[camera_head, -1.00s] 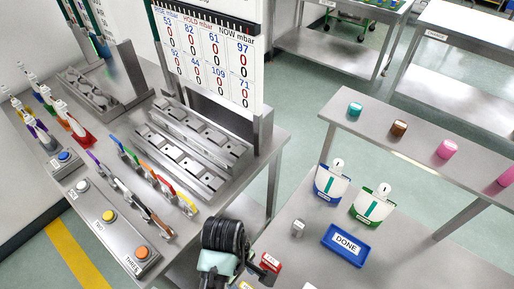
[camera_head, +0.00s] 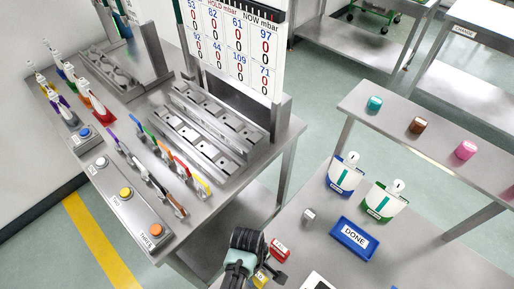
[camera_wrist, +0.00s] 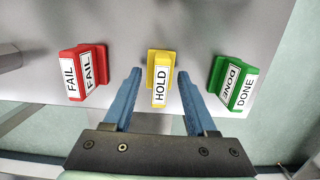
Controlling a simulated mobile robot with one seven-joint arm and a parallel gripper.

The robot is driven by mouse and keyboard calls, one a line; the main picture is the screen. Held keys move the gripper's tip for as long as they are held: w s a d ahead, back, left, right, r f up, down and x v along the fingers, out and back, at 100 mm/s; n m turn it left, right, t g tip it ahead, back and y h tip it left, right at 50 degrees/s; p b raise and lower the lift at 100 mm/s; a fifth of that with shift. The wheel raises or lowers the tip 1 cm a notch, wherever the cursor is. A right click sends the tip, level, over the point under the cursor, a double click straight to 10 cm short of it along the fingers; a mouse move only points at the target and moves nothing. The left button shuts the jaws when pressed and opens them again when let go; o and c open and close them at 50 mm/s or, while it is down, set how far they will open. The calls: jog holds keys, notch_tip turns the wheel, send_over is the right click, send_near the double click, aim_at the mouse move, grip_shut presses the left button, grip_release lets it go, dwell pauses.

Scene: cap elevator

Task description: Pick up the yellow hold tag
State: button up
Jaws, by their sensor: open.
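The yellow hold tag (camera_wrist: 160,80) stands on the grey table in the wrist view, its white HOLD label facing the camera. My gripper (camera_wrist: 159,82) is open, with one blue finger to the left of the tag and one to the right. Gaps show between the fingers and the tag; I cannot tell how far along its height they reach. In the head view the yellow tag (camera_head: 261,278) shows partly beside my gripper (camera_head: 258,270) at the bottom edge, where my arm hides much of the area.
A red FAIL tag (camera_wrist: 83,72) stands to the left and a green DONE tag (camera_wrist: 234,84) to the right, each just outside a finger. A blue DONE tray (camera_head: 354,240), two pouches and a small metal block (camera_head: 309,215) are farther along the table.

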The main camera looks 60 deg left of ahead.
grip_shut()
dwell(0.5)
notch_tip(320, 180, up, 10)
dwell(0.6)
